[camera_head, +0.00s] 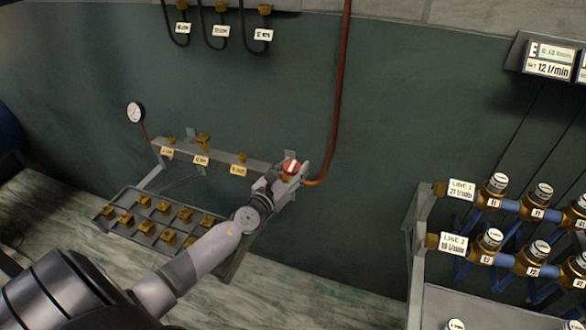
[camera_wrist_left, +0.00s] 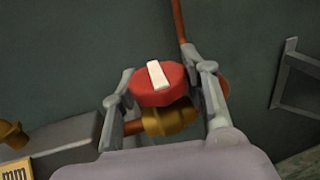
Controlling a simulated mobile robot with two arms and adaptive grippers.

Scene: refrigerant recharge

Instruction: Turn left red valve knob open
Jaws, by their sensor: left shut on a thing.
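The red valve knob (camera_head: 291,167) sits at the right end of the grey manifold bar, where a copper pipe joins it. It also shows in the left wrist view (camera_wrist_left: 158,84), round and red with a white bar across its top, above a brass valve body (camera_wrist_left: 168,118). My left gripper (camera_head: 290,172) reaches the knob from below. In the left wrist view its fingers (camera_wrist_left: 163,88) stand on both sides of the knob, shut on it. The white bar points up and slightly left there. My right gripper is not in view.
A copper pipe (camera_head: 340,90) runs up the wall from the valve. A tray of brass fittings (camera_head: 144,202) lies below the manifold bar (camera_head: 215,152). A gauge (camera_head: 136,112) is at left. A rack with labelled valves (camera_head: 497,183) stands at right.

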